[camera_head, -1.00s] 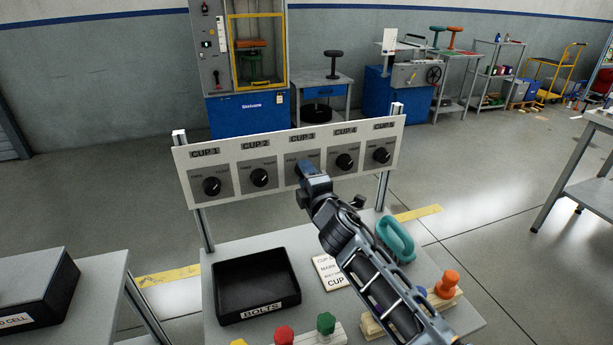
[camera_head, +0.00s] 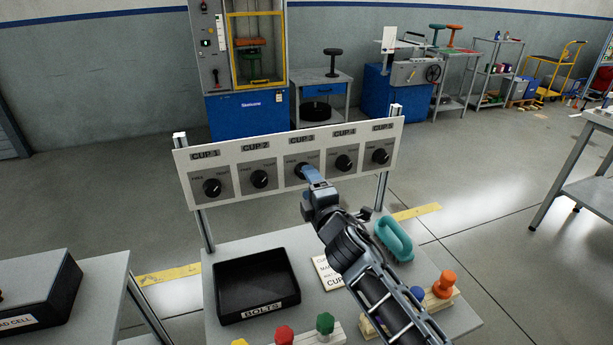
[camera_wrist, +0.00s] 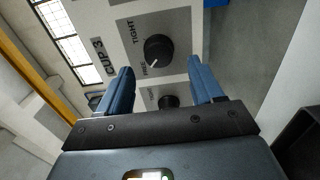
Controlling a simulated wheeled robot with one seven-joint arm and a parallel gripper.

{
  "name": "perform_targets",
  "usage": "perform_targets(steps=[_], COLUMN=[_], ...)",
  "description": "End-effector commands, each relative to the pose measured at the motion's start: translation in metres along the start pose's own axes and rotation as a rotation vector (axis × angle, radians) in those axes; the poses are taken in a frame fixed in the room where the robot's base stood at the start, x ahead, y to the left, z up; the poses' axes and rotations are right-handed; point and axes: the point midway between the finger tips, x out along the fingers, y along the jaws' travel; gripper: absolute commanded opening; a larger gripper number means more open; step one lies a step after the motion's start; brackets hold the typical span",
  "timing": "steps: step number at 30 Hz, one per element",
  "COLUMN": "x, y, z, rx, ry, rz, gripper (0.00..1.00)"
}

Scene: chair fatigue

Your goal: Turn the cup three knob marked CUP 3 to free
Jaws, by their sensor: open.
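The CUP 3 knob (camera_head: 301,170) is a round black knob on the middle plate of the white panel, partly hidden by my gripper in the head view. In the wrist view the knob (camera_wrist: 158,50) shows a white pointer line on its side toward the FREE lettering, away from TIGHT. My gripper (camera_head: 311,173) is in front of the CUP 3 plate. Its blue fingers (camera_wrist: 160,72) are open, one to each side of the knob in the wrist view. I cannot tell whether they touch it.
The panel (camera_head: 225,200) also carries knobs for CUP 1 (camera_head: 212,187), CUP 2 (camera_head: 260,179), CUP 4 (camera_head: 344,163) and CUP 5 (camera_head: 381,156). Below stand a black BOLTS tray (camera_head: 258,307), a teal handle-shaped object (camera_head: 394,238) and several coloured knobs on blocks.

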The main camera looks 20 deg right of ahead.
Motion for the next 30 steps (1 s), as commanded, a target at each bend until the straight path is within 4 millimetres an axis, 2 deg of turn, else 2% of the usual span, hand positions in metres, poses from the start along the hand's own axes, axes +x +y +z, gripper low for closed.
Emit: perform_targets(steps=[3, 9, 26, 30], x=[-0.019, -0.037, -0.042, -0.053], y=[0.003, 0.002, 0.0, -0.006], z=[0.001, 0.0, -0.001, -0.011], rx=[0.003, 0.001, 0.0, 0.053], ry=[-0.003, -0.001, 0.0, 0.007], rz=[-0.001, 0.0, 0.0, -0.004], gripper=[0.66, 0.66, 0.66, 0.66])
